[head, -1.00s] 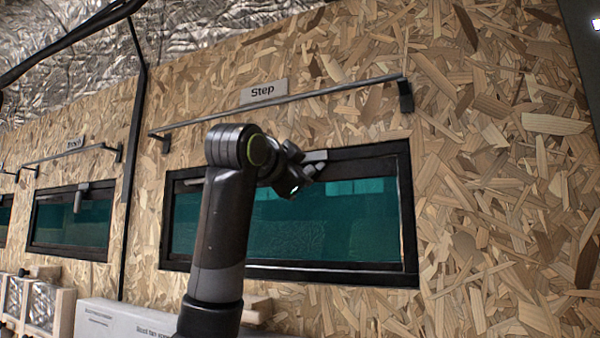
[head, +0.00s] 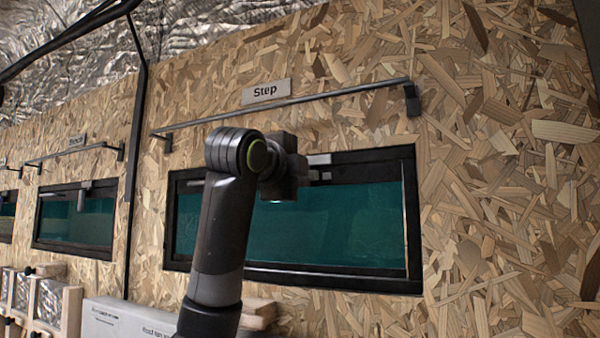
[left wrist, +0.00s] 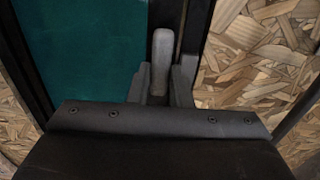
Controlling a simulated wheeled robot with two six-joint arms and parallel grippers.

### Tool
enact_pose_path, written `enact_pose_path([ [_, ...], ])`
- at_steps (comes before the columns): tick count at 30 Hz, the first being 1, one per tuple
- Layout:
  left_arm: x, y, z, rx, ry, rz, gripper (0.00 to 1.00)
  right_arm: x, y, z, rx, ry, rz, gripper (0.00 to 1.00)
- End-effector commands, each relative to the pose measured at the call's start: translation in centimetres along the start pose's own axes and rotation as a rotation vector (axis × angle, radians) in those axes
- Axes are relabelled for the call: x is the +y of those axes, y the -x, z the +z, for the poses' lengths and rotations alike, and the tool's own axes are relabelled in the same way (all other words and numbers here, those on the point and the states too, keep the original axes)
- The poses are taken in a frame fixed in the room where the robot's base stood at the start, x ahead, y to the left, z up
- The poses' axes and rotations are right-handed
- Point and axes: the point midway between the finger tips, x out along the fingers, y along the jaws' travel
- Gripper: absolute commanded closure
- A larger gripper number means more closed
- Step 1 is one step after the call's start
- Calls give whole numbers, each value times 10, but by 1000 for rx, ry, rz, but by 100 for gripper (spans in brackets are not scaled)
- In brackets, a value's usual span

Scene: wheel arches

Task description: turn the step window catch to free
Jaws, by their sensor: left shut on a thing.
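The step window (head: 330,225) is a dark-framed teal pane under the "Step" sign (head: 266,91). A light grey piece of its catch (head: 319,159) shows on the top frame, just right of my left gripper (head: 300,172). In the left wrist view the catch's rounded grey handle (left wrist: 161,55) stands between the fingers of my left gripper (left wrist: 158,88), which are shut on it. There the handle looks nearly in line with the dark frame. My wrist hides the handle in the head view. My right gripper is not in view.
A grey rail (head: 290,101) runs above the step window, with end brackets. A second window (head: 75,218) with its own catch (head: 82,198) is at the left. Wooden crates (head: 45,300) and a pale box (head: 125,320) stand below.

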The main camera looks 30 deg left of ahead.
Motion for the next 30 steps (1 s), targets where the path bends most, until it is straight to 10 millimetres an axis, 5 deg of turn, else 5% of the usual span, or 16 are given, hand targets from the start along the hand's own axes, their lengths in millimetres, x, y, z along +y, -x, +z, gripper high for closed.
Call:
enact_pose_path([
  [15, 0, 0, 0, 1, -22, 1, 100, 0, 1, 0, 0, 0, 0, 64],
  [16, 0, 0, 0, 1, -22, 1, 81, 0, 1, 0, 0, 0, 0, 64],
  [21, 0, 0, 0, 1, -21, 1, 60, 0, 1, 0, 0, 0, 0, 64],
  [30, 0, 2, 0, 0, -20, 0, 60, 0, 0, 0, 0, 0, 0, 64],
])
